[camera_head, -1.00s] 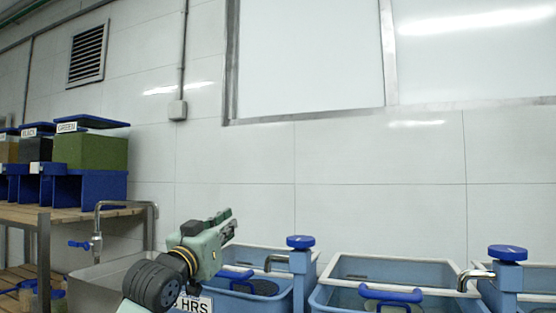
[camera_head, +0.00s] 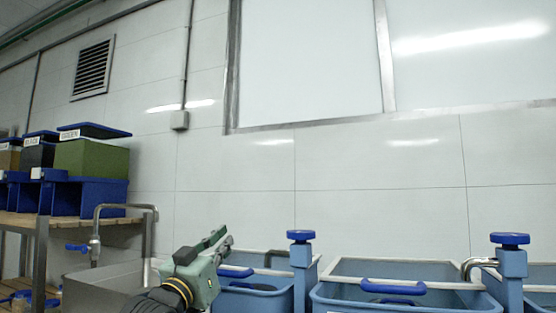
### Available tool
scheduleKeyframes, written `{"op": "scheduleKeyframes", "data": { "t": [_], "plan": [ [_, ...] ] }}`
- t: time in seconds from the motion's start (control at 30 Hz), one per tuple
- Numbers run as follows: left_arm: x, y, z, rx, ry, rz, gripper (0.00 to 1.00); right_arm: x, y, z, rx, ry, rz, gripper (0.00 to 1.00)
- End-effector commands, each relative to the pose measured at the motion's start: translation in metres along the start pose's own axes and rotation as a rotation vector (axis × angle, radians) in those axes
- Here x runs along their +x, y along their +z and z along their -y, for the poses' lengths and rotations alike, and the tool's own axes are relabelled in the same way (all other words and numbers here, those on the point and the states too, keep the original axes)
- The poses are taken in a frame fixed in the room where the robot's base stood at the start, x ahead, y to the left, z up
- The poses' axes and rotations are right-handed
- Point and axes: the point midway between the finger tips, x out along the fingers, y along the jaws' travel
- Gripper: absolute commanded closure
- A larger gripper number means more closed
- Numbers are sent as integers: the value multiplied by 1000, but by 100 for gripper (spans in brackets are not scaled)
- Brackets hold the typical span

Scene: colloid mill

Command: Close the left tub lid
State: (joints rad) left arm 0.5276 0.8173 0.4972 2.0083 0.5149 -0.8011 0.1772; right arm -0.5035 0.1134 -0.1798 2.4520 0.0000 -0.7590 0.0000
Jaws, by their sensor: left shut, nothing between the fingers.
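The left tub (camera_head: 252,302) is blue and stands at the bottom of the view, left of centre. A blue handle (camera_head: 236,272) shows at its left, partly behind my left gripper. The tub's lid cannot be made out clearly, and its lower part is cut off by the picture's edge. My left gripper (camera_head: 226,241) is shut and empty, in front of and above the tub's left end. It points up and to the right, and I see no contact with the tub. My right gripper is not in view.
A second blue tub (camera_head: 408,300) with a blue handle (camera_head: 393,287) stands to the right. Blue-knobbed posts (camera_head: 301,260) with metal pipes stand beside the tubs. A steel basin (camera_head: 105,289) and a wooden shelf (camera_head: 70,218) with a green box (camera_head: 92,158) are at left.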

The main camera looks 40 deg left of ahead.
Motion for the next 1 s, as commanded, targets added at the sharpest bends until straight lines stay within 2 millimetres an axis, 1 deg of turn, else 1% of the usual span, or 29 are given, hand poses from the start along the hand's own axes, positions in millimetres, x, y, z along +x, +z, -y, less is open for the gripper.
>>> {"op": "scheduleKeyframes", "data": {
  "t": [0.23, 0.73, 0.87, 1.0],
  "plan": [
    [-2, 2, 0, 0, 0, -7, 100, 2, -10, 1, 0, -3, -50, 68],
    [-2, 2, 0, 0, 0, -7, 100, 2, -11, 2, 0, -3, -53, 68],
    [-1, 1, 0, 0, 0, -7, 100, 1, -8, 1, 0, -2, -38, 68],
    [1, -1, 0, 0, 0, -7, 100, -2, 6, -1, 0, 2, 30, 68]
  ]
}}
